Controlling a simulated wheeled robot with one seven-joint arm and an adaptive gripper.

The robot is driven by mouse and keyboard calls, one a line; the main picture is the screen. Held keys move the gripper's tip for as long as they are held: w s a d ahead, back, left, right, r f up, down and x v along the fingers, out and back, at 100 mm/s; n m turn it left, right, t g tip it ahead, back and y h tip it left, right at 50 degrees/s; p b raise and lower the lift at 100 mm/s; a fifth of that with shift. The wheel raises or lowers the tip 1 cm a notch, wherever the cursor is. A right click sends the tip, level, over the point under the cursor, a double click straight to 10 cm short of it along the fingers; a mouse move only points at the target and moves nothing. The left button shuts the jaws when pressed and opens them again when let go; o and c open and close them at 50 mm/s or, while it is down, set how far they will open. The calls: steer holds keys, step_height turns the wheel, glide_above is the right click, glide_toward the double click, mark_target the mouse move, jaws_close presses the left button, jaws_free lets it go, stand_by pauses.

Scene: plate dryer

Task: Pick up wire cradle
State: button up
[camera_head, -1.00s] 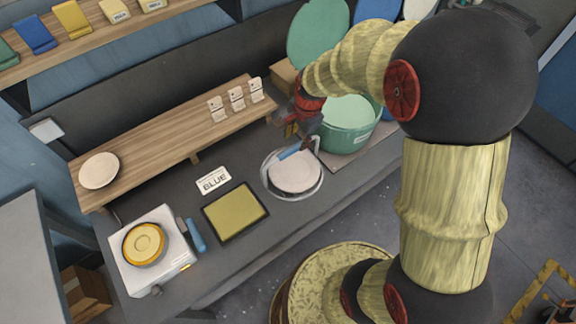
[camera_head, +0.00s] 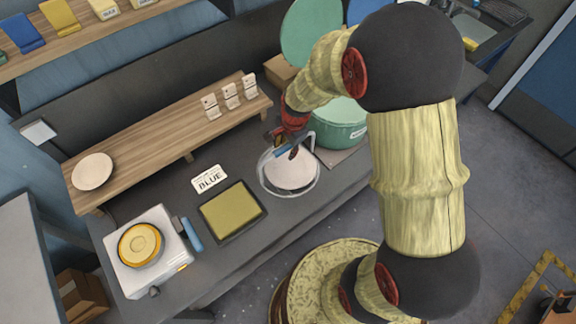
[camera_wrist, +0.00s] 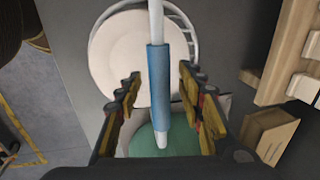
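The wire cradle, a white wire frame with a blue grip on its top bar, stands on the dark counter; its blue grip shows in the head view (camera_head: 282,152) and in the wrist view (camera_wrist: 159,75). A pale round plate (camera_head: 292,172) sits in the cradle. My gripper (camera_head: 292,146) is at the blue grip. In the wrist view my gripper (camera_wrist: 160,90) is open, with one finger on each side of the blue grip and gaps visible between them. Part of the cradle is hidden behind the gripper in the head view.
A green pot (camera_head: 342,124) stands close to the right of the cradle. A yellow tray (camera_head: 234,210) and a BLUE sign (camera_head: 209,180) lie to its left, with a white burner (camera_head: 150,268) farther left. A raised wooden shelf (camera_head: 165,135) runs behind.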

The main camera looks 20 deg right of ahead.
steer(key=shift+f, duration=0.25)
stand_by(0.3)
steer(key=shift+c, duration=0.6)
steer(key=c, duration=0.8)
jaws_close()
